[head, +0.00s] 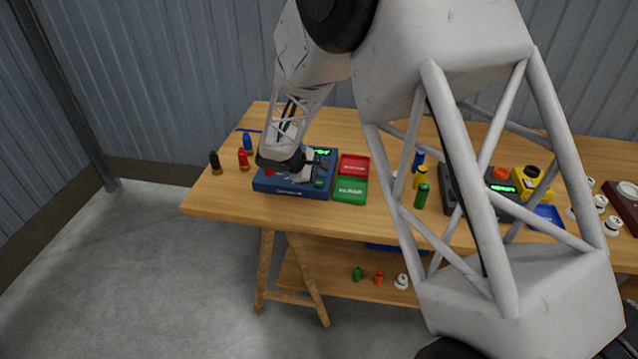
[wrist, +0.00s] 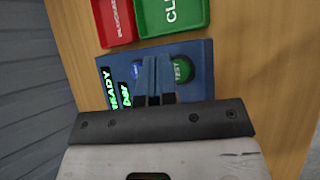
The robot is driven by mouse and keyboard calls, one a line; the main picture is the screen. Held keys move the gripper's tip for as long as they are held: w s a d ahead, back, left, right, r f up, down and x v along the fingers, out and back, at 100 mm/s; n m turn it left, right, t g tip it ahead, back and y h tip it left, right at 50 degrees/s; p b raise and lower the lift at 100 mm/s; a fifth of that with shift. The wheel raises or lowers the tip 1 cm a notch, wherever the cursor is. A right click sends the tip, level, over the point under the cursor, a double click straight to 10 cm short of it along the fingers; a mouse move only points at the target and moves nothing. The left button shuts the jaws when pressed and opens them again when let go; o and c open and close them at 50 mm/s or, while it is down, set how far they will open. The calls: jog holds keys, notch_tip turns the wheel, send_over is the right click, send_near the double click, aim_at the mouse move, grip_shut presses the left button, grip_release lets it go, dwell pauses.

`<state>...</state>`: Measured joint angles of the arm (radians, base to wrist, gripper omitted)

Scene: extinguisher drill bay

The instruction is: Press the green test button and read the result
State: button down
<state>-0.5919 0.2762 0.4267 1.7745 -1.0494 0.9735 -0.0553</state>
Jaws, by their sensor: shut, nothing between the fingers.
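The blue test device (head: 290,190) sits on the wooden table in the head view, below my gripper (head: 306,175). Its green TEST button (wrist: 183,70) shows in the wrist view, and in the head view the green button (head: 320,183) is near the device's front right corner. The lit display (wrist: 112,90) shows green text that reads READY, with a second line too small to read surely. My gripper (wrist: 150,62) is shut and empty, its fingertips over the device between the green button and a blue button (wrist: 137,70). Whether the fingertips touch the device cannot be told.
A red tray (head: 354,166) and a green tray (head: 350,190) lie right of the device. Black (head: 215,163), red (head: 243,160) and blue (head: 248,142) small cylinders stand to its left. More cylinders and a dark device (head: 450,190) stand further right, partly behind my arm.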

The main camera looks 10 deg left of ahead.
aim_at(319, 184)
jog(key=shift+f, duration=0.85)
dwell(1.6)
jog(key=shift+r, duration=0.85)
jog(key=shift+r, duration=0.1)
jog(key=shift+r, duration=2.4)
